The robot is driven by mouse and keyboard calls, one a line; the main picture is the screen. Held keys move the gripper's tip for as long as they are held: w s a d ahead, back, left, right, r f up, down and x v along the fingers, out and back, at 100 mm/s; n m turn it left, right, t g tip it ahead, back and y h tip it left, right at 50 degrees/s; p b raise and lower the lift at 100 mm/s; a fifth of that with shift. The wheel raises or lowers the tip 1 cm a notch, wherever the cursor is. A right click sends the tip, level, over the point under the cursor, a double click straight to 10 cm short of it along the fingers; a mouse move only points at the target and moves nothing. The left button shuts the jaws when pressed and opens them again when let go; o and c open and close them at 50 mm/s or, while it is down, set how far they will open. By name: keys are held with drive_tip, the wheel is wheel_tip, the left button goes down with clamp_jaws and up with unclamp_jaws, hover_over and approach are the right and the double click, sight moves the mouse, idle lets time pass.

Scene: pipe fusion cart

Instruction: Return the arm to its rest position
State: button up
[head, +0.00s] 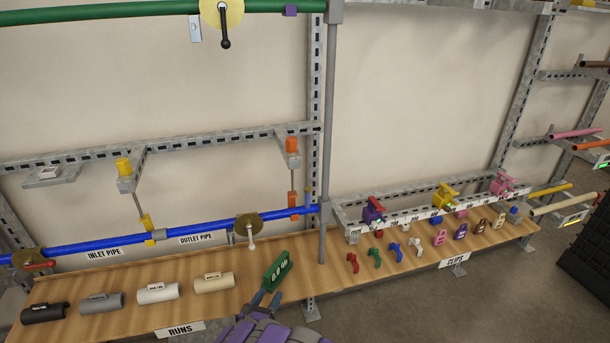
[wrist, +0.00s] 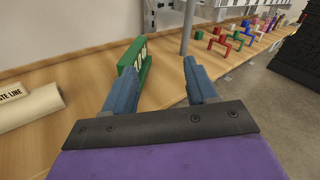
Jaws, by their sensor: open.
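My gripper (head: 267,297) shows at the bottom middle of the head view, with blue fingers and a purple body, over the front of the wooden bench. In the wrist view its two blue fingers (wrist: 160,68) are spread apart with nothing between them. A green block with white markings (head: 277,270) stands just beyond the fingertips on the bench. In the wrist view the green block (wrist: 132,68) is at the left fingertip. I cannot tell whether they touch.
The wooden bench (head: 225,300) bears several pipe pieces at left and coloured clips at right. A grey upright post (head: 328,150) stands close to the right of my gripper. A blue pipe (head: 100,244) runs behind. Open floor (head: 400,310) lies at the front right.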

drive_tip(key=w+d+r+n+g+y, duration=0.2)
drive_tip(key=w+d+r+n+y, duration=0.25)
drive_tip(key=w+r+n, duration=0.9)
drive_tip(key=s+d+r+n+g+y, duration=0.1)
drive_tip(key=s+d+r+n+g, duration=0.4)
drive_tip(key=s+d+r, duration=0.5)
drive_tip(key=s+d+r+n+g, duration=0.3)
drive_tip(key=s+n, duration=0.3)
drive_tip(key=s, duration=1)
drive_tip(key=s+d+r+n+g, duration=0.3)
drive_tip(key=s+n, duration=0.4)
drive_tip(key=s, duration=1)
drive_tip(key=s+d+r+n+g, duration=0.3)
drive_tip(key=s+d+n+g, duration=0.2)
drive_tip(key=s, duration=1.2)
drive_tip(key=shift+d+n+y+b, duration=0.4)
drive_tip(key=shift+n+y+b, duration=0.05)
drive_tip(key=shift+n, duration=0.2)
drive_tip(key=shift+w+a, duration=0.1)
drive_tip(key=shift+a, duration=0.05)
